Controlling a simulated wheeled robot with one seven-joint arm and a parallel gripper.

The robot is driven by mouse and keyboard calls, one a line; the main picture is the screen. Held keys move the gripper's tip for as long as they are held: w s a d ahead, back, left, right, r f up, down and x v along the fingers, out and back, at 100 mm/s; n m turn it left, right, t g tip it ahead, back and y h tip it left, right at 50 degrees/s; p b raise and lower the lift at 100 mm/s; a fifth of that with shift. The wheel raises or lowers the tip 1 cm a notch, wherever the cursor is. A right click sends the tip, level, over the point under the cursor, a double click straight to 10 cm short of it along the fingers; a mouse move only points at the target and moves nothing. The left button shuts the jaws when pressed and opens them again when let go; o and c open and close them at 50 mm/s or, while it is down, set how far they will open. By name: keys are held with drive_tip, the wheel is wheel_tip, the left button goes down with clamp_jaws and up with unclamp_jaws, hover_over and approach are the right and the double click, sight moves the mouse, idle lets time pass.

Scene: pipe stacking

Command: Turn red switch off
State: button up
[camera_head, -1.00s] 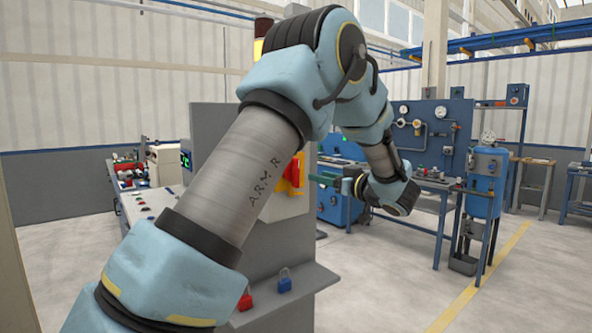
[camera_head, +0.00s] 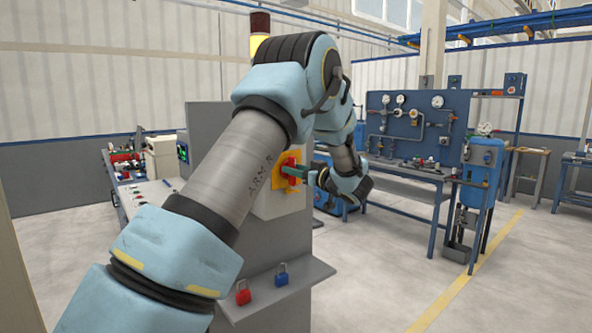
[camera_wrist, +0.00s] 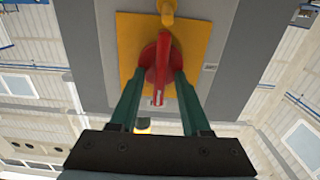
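The red switch (camera_head: 289,172) sits on a yellow plate (camera_head: 282,183) on the side of a grey cabinet. In the wrist view its red handle (camera_wrist: 161,68) stands out from the yellow plate (camera_wrist: 190,35), with the lower end of the handle pointing toward my gripper. My gripper (camera_wrist: 160,82) has its two green fingers apart, one on each side of the handle. A narrow gap seems to show beside the handle, so the fingers look open around it.
A grey shelf (camera_head: 300,275) below the switch holds a red padlock (camera_head: 243,292) and a blue padlock (camera_head: 281,274). A control desk (camera_head: 150,195) stands at the left. A blue gauge bench (camera_head: 410,135) and a blue tank (camera_head: 480,165) stand at the right, with open floor before them.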

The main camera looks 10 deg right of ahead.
clamp_jaws()
idle(0.3)
drive_tip(key=shift+f+n+b, duration=0.15)
drive_tip(key=shift+n+b, duration=0.15)
drive_tip(key=shift+b, duration=0.3)
drive_tip(key=shift+f+b, duration=0.1)
drive_tip(key=shift+b, duration=0.3)
drive_tip(key=n+b, duration=0.1)
drive_tip(key=b, duration=0.1)
drive_tip(key=n+b, duration=0.1)
drive_tip(key=shift+s+a+f+n+b, duration=0.1)
drive_tip(key=shift+f+n+b, duration=0.05)
drive_tip(key=shift+n+b, duration=0.2)
drive_tip(key=n+b, duration=0.4)
drive_tip(key=b, duration=0.3)
drive_tip(key=n+b, duration=0.5)
drive_tip(key=b, duration=0.2)
drive_tip(key=n+b, duration=0.5)
drive_tip(key=b, duration=0.2)
drive_tip(key=shift+s+a+f+n, duration=0.15)
drive_tip(key=shift+a+f+n, duration=0.05)
drive_tip(key=shift+a+n, duration=0.1)
